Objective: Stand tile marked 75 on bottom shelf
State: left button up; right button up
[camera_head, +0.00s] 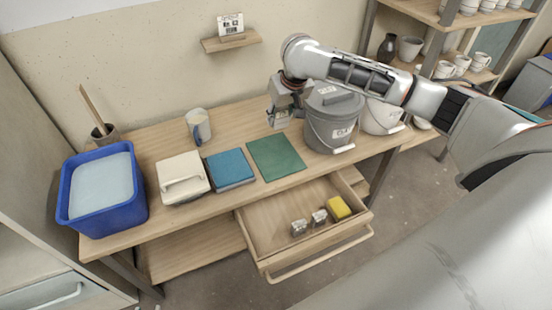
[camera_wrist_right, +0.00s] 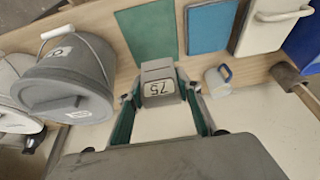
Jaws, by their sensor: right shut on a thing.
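The tile marked 75 (camera_wrist_right: 160,85) is a small grey block with a pale face bearing the number. My right gripper (camera_wrist_right: 160,100) is shut on it, with a finger on each side. In the head view my right gripper (camera_head: 282,112) hangs above the back of the workbench, between the green mat and the grey bucket. The tile seems clear of the tabletop. A wooden lower shelf (camera_head: 195,250) shows under the workbench, partly hidden by the top and the open drawer. My left gripper is not in view.
The open drawer (camera_head: 270,215) juts out in front, holding two small blocks (camera_head: 309,222) and a yellow sponge (camera_head: 339,208). A lidded grey bucket (camera_head: 333,115) stands right of the gripper. A blue tub (camera_head: 100,190) and mug (camera_head: 198,126) stand left. A rack (camera_head: 480,75) holds cups.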

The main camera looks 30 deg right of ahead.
notch_tip(320, 180, down, 3)
jog(key=w+d, duration=0.2)
jog(key=b, duration=0.4)
send_over(280, 162)
jog(key=s, duration=0.2)
notch_tip(280, 162, down, 13)
notch_tip(280, 162, down, 5)
jog(key=shift+a+f+b, duration=0.1)
jog(key=shift+f+b, duration=0.1)
jog(key=shift+b, duration=0.5)
jog(key=shift+f, duration=0.15)
jog(key=o, duration=1.2)
